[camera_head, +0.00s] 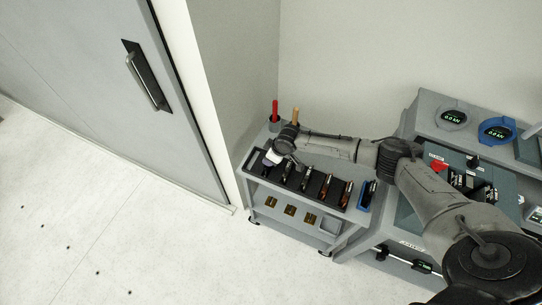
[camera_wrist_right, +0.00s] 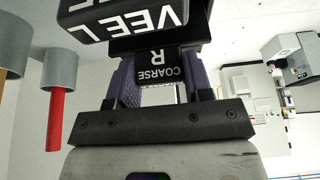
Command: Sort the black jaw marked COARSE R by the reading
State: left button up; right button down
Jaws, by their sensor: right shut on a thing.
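The black jaw marked COARSE R (camera_wrist_right: 160,72) sits between the two purple-grey fingers of my right gripper (camera_wrist_right: 160,88) in the right wrist view. The gripper is shut on it. In the head view my right gripper (camera_head: 273,158) is at the left end of the cart's dark tray (camera_head: 318,203); the held jaw is too small to make out there. A grey round gauge (camera_head: 453,117) and a blue round gauge (camera_head: 497,130) each seem to show 0.0 kN. My left gripper is not in view.
A black block marked VEE L (camera_wrist_right: 140,22) is close to the held jaw in the wrist view. Several dark jaws stand in the tray. A blue holder (camera_head: 367,194) is at its right end. Red (camera_head: 275,110) and tan (camera_head: 295,116) handles stand behind. The floor left is clear.

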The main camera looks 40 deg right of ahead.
jog(key=c, duration=0.6)
grip_release()
jog(key=shift+o, duration=0.7)
jog(key=shift+f, duration=0.1)
jog(key=p+v, duration=0.1)
jog(key=v, duration=1.3)
